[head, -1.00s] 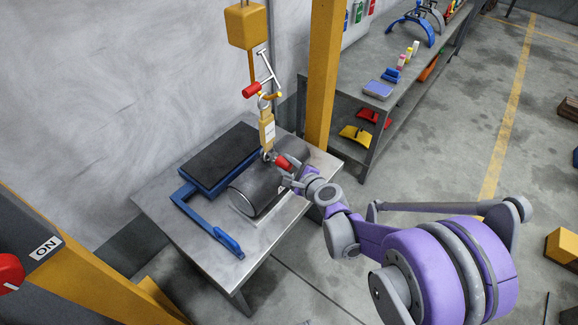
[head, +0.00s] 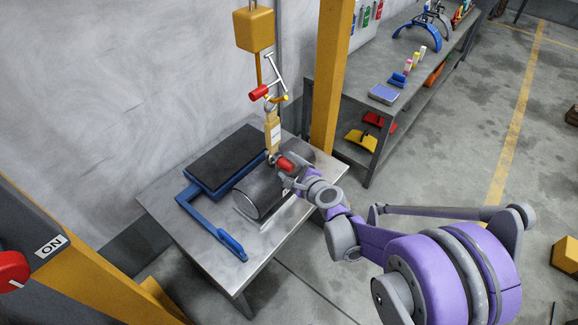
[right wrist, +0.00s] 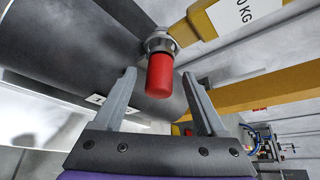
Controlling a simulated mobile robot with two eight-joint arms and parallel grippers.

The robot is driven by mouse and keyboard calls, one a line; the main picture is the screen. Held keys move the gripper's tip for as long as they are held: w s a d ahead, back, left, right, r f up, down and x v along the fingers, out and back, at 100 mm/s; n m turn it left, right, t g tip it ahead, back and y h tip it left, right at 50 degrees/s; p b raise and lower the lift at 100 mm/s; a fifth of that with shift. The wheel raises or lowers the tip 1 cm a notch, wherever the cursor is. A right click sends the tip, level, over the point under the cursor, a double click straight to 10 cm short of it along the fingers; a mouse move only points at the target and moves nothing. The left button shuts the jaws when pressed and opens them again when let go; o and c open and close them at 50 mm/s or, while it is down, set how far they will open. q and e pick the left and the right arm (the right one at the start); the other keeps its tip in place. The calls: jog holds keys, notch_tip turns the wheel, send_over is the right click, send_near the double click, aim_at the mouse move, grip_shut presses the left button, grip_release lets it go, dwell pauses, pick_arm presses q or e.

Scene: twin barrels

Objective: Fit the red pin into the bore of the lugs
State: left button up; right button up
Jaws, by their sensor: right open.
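The red pin (head: 286,164) shows its red end beside the top of the dark barrel (head: 262,193). In the right wrist view the red pin (right wrist: 160,76) sticks out of a grey collar at the lower end of the yellow hanging link (right wrist: 225,18). The bore itself is hidden behind the collar. My right gripper (head: 290,174) is open at the pin; in the right wrist view its two fingers stand on either side of the red end, with gaps to both. How far the pin sits in the lugs cannot be told. My left gripper is not in view.
The barrel lies on a grey metal table (head: 190,243) with a blue-framed dark plate (head: 222,158). A yellow post (head: 330,80) and a shelf bench (head: 375,92) stand behind.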

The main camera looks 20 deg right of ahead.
jog(key=p+v, duration=0.2)
jog(key=v, duration=0.8)
jog(key=shift+s, duration=0.2)
jog(key=shift+r, duration=0.15)
